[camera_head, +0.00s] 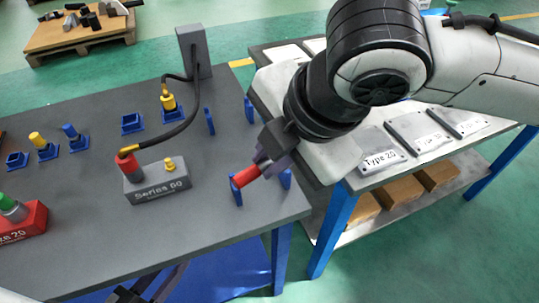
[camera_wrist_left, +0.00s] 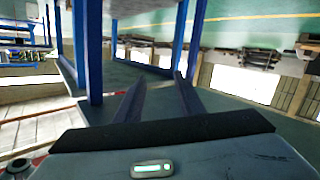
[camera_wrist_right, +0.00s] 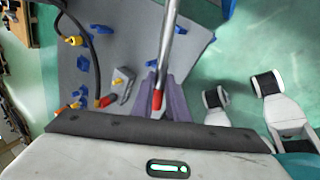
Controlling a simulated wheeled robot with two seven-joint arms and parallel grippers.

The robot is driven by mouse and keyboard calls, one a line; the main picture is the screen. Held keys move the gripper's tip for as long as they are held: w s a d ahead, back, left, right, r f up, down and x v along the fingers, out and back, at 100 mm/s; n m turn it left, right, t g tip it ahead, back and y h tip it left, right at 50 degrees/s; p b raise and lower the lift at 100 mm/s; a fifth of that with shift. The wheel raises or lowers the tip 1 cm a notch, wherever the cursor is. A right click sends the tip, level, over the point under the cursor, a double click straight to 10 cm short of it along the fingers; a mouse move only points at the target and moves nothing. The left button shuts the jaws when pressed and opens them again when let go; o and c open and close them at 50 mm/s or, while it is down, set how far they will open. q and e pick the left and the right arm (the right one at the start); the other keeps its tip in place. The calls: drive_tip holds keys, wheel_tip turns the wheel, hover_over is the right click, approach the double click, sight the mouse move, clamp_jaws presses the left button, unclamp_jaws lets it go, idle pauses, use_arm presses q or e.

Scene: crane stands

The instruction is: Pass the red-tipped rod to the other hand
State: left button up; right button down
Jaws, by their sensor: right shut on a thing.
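My right gripper (camera_head: 265,163) is over the right end of the grey table, its jaws shut on the red-tipped rod (camera_head: 247,176). In the head view only the red end shows, pointing down-left beside a blue holder (camera_head: 236,192); whether they touch is unclear. In the right wrist view the rod's silver shaft (camera_wrist_right: 168,40) runs up from between the fingers (camera_wrist_right: 159,88), with red near the jaws. My left gripper (camera_wrist_left: 157,95) is open and empty in the left wrist view, low by blue table legs. It shows partly at the bottom of the head view (camera_head: 150,287).
A grey "Series 60" block (camera_head: 158,186) with a cable to a grey post (camera_head: 196,52) stands on the table (camera_head: 100,235). Several blue holders (camera_head: 131,123) and a red block (camera_head: 25,224) stand farther left. A second table (camera_head: 350,178) with labelled plates is at right.

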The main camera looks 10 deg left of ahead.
use_arm(q)
drive_tip(key=w+d+r+m+g+h, duration=0.1)
drive_tip(key=w+d+m+h, duration=0.1)
drive_tip(key=d, duration=0.5)
drive_tip(key=w+d+r+m+h, duration=0.1)
drive_tip(key=d+r+m+h, duration=0.15)
drive_tip(key=d, duration=0.55)
drive_tip(key=w+d+m+g+h, duration=0.1)
drive_tip(key=w+d+m+h, duration=0.15)
drive_tip(key=d, duration=0.45)
drive_tip(key=a+f+g+y, duration=0.2)
drive_tip(key=a+f+y, duration=0.25)
drive_tip(key=a, duration=0.25)
drive_tip(key=s+n+g+y, duration=0.1)
drive_tip(key=s+a+f+n+g+y, duration=0.1)
drive_tip(key=s+n, duration=0.1)
drive_tip(key=s+a+f+n+g+y, duration=0.1)
drive_tip(key=s, duration=0.1)
drive_tip(key=shift+n+y, duration=0.3)
drive_tip(key=shift+y, duration=0.05)
